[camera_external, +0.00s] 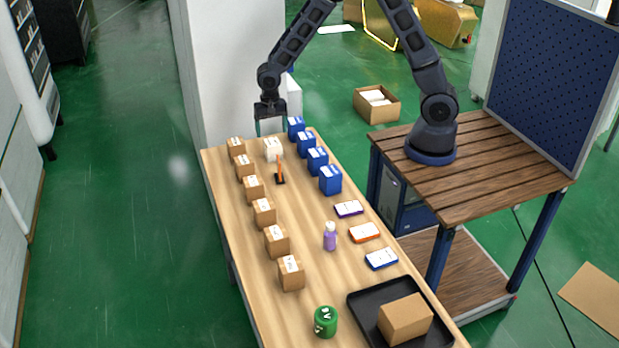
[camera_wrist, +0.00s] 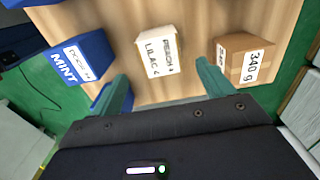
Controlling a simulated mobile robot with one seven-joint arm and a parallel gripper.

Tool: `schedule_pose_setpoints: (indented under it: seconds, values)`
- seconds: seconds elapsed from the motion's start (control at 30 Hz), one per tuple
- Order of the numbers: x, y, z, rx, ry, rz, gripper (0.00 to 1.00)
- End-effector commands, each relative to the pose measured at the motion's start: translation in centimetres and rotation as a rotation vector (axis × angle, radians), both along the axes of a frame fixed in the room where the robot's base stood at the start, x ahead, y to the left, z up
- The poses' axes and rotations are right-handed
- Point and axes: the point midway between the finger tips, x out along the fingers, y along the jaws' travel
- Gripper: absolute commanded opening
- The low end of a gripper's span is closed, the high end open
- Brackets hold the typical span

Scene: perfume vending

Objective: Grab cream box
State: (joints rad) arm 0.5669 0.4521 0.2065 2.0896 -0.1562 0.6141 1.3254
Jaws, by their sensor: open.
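The cream box (camera_external: 273,149) stands on the wooden table near its far end, between the row of brown boxes and the row of blue boxes. In the wrist view the cream box (camera_wrist: 158,55) has a white label reading "PEACH + LILAC". My gripper (camera_external: 270,126) is above the far end of the table, close to the cream box. In the wrist view my gripper (camera_wrist: 165,88) has its two green fingers wide apart, with the box ahead of and between them. The gripper is open and empty.
A blue box (camera_wrist: 78,58) marked "MINT" is left of the cream box, and a brown box (camera_wrist: 245,58) marked "340 g" is right. An orange upright item (camera_external: 280,172) stands just nearer. A black tray (camera_external: 362,308) with a carton is at the near end.

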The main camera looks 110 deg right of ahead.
Motion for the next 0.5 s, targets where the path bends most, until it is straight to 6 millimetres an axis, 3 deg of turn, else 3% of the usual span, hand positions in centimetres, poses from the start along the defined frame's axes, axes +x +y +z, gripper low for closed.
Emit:
schedule_pose_setpoints:
  seconds: [0.1, 0.5]
  values:
    - [0.0, 0.1, -1.9, 0.002, 0.002, 0.001, 0.8]
    - [0.1, 0.3, -5.8, 0.002, 0.002, 0.003, 0.8]
